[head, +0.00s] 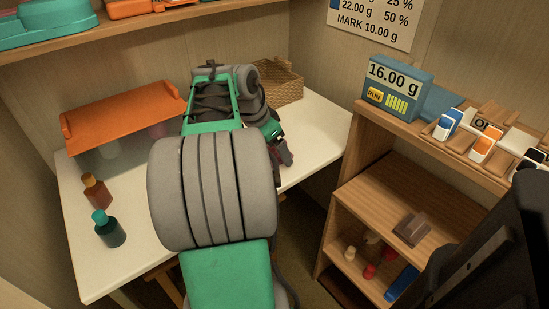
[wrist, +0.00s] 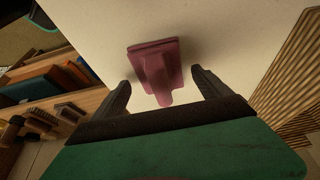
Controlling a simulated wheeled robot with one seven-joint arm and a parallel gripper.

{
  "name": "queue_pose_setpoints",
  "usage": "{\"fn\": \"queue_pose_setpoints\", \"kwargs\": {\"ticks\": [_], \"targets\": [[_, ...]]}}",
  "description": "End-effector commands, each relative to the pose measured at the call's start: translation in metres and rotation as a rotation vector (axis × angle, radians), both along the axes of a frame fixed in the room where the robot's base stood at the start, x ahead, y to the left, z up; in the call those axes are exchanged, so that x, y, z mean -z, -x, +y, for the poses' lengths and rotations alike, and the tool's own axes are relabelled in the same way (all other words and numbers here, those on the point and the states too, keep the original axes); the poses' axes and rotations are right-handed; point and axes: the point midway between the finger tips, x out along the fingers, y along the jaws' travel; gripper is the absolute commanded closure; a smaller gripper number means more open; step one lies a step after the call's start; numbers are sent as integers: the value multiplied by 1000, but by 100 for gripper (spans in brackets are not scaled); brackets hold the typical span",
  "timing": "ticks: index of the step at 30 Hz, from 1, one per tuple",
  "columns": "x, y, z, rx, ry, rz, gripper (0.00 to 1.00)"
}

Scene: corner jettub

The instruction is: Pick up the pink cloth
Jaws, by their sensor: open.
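The pink cloth (wrist: 154,62) shows in the wrist view on the white tabletop (wrist: 225,35). It has a flat, squarish part and a raised narrow part that points toward my gripper (wrist: 161,85). My gripper is open, with one dark finger on each side of the raised part. Gaps show between the cloth and both fingers, and nothing is held. In the head view my arm covers much of the table, and I cannot make out the cloth clearly there.
A woven basket (head: 279,83) stands at the table's back right. An orange tray (head: 122,112) and two bottles, one brown (head: 97,192) and one teal-capped (head: 109,230), are on the left. A wooden shelf unit (head: 385,195) with a scale (head: 397,88) stands right.

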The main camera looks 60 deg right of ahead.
Motion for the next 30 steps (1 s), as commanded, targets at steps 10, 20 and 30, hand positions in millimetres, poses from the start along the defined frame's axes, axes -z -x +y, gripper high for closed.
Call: {"fn": "queue_pose_setpoints", "kwargs": {"ticks": [10,20,30], "targets": [[1,0,-1,-2,1,-1,24],[1,0,-1,-3,0,-1,51],[1,0,0,-3,0,-1,78]]}}
